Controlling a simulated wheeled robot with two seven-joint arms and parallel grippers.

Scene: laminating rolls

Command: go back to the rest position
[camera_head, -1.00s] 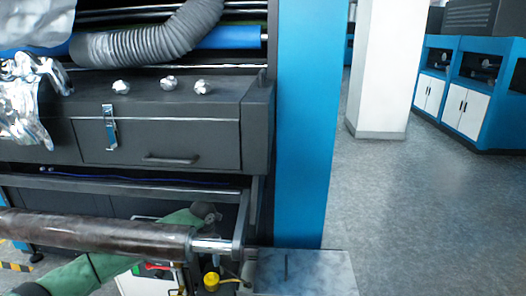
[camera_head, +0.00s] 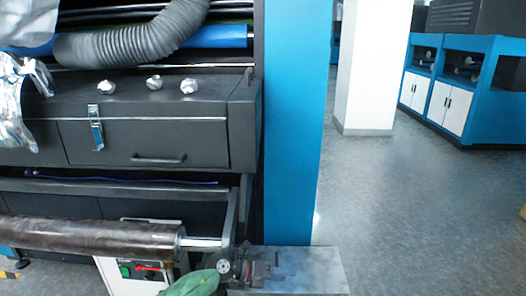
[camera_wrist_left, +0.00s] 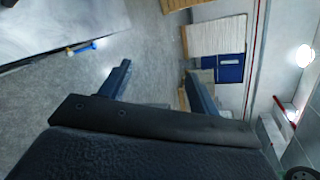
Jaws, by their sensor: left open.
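My left gripper (camera_head: 268,268) shows at the bottom middle of the head view, in front of the grey metal plate (camera_head: 310,272) at the foot of the blue column. My green left sleeve shows just below and left of it. In the left wrist view its two dark blue fingers (camera_wrist_left: 158,82) stand wide apart with nothing between them. The brown roll (camera_head: 90,236) on its silver shaft lies just left of the gripper. I cannot tell whether the gripper touches the plate. My right gripper is in neither view.
The dark machine front (camera_head: 145,143) and the blue column (camera_head: 292,130) stand ahead. Grey floor (camera_head: 410,220) is open on the right, with a white pillar (camera_head: 370,70) and blue cabinets (camera_head: 465,90) beyond. The wrist view shows pallets and a blue box (camera_wrist_left: 230,68).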

